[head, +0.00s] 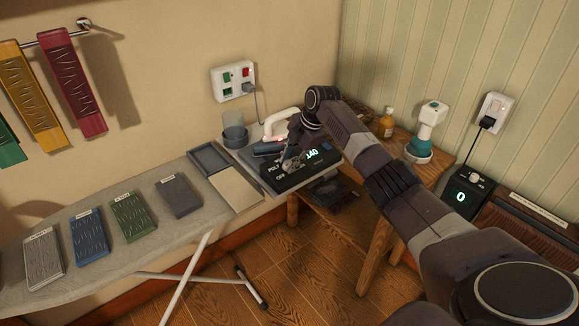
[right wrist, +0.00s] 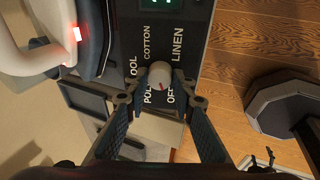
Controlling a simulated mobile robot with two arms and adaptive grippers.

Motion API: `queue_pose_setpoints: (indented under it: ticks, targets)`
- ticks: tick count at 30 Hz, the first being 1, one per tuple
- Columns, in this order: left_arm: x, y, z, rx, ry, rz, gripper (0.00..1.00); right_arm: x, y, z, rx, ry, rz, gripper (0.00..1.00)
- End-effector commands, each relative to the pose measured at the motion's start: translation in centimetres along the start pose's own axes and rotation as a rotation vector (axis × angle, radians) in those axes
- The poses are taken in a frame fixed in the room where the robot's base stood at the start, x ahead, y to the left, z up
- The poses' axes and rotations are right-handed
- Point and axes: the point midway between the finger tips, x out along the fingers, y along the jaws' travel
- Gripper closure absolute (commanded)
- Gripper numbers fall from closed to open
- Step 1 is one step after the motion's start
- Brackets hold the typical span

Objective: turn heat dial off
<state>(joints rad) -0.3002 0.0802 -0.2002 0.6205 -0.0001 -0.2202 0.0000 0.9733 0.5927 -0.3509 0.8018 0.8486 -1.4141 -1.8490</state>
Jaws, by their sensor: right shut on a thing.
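The heat dial (right wrist: 160,74) is a small round pale knob with a red mark, on a dark control panel (right wrist: 205,20). Labels around it read POLY, COTTON, LINEN and OFF, with one more partly covered. The red mark faces down, near POLY and OFF; I cannot tell exactly which it meets. My right gripper (right wrist: 161,80) is shut on the dial, a finger on each side. In the head view the right gripper (head: 292,161) covers the dial, and the panel's display (head: 312,153) reads 140. My left gripper is not in view.
A white-handled iron (head: 281,124) with a red light stands just behind the panel. An ironing board (head: 110,265) with several fabric samples extends left. A wooden table (head: 428,172) holds a steamer-like device (head: 430,122) and an amber bottle (head: 386,122). Wooden floor (head: 300,275) is open in front.

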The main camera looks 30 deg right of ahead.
Motion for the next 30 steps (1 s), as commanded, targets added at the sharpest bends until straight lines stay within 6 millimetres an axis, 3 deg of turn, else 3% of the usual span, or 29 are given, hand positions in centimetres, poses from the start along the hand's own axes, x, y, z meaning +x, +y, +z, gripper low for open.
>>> queue_pose_setpoints:
  ticks: [9,26,27,30]
  targets:
    - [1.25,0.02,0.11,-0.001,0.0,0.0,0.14,0.04,0.05,0.05,-0.136,0.01,-0.017,1.0]
    - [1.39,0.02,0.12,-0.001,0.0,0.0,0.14,-0.01,0.03,0.04,-0.168,0.013,-0.022,1.0]
    - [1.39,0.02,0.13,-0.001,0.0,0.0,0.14,-0.01,0.02,0.04,-0.168,0.013,-0.022,0.76]
    - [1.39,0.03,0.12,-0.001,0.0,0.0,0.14,-0.01,0.02,0.03,-0.167,0.013,-0.022,0.65]
